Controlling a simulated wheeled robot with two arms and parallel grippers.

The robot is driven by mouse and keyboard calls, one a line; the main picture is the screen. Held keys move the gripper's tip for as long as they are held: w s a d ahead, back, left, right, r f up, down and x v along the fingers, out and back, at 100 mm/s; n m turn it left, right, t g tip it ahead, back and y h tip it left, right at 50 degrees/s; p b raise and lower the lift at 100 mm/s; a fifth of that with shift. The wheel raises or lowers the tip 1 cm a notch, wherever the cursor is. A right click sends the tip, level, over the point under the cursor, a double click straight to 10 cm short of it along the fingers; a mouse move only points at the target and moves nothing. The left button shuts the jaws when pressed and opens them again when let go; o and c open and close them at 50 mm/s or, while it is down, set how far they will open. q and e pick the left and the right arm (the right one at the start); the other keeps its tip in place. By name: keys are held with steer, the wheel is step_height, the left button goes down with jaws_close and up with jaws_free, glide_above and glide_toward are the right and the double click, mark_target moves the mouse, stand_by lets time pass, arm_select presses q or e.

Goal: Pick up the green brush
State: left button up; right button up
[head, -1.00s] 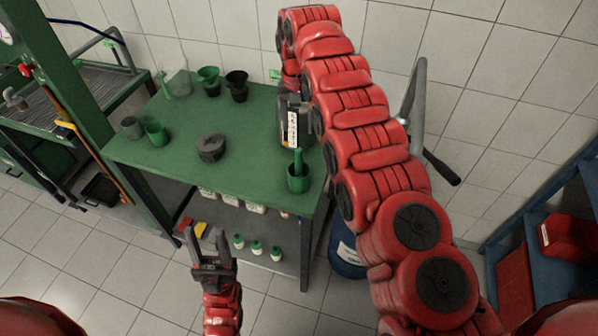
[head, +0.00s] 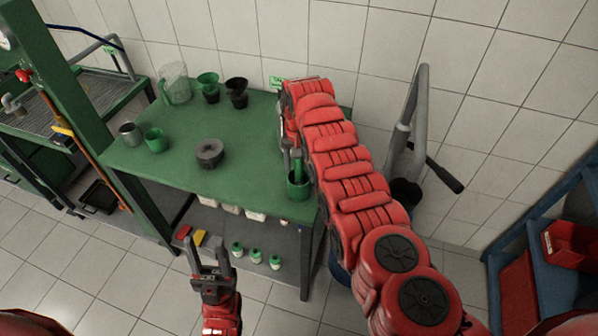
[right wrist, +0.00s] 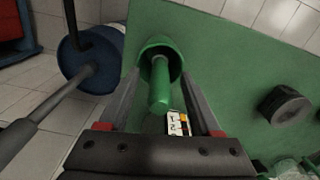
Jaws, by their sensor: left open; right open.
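The green brush (right wrist: 158,88) stands in a green cup (right wrist: 167,48), its handle pointing toward the right wrist camera. In the head view the brush handle (head: 297,163) rises from the cup (head: 299,188) near the green table's front right corner. My right gripper (right wrist: 160,92) is open, with one finger on each side of the handle in the wrist view; I cannot tell whether they touch it. In the head view my right arm partly hides that gripper beside the cup. My left gripper (head: 208,247) is open and empty in front of the table.
The green table (head: 235,125) also bears a dark round part (head: 209,153), a glass jug (head: 175,84), a green funnel (head: 208,88), a black funnel (head: 237,92), a grey cup (head: 131,134) and another green cup (head: 155,140). Blue shelving (head: 520,230) stands at right.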

step_height(320, 180, down, 2)
steer(key=shift+f+b, duration=0.1)
steer(key=shift+b, duration=0.35)
jaws_close()
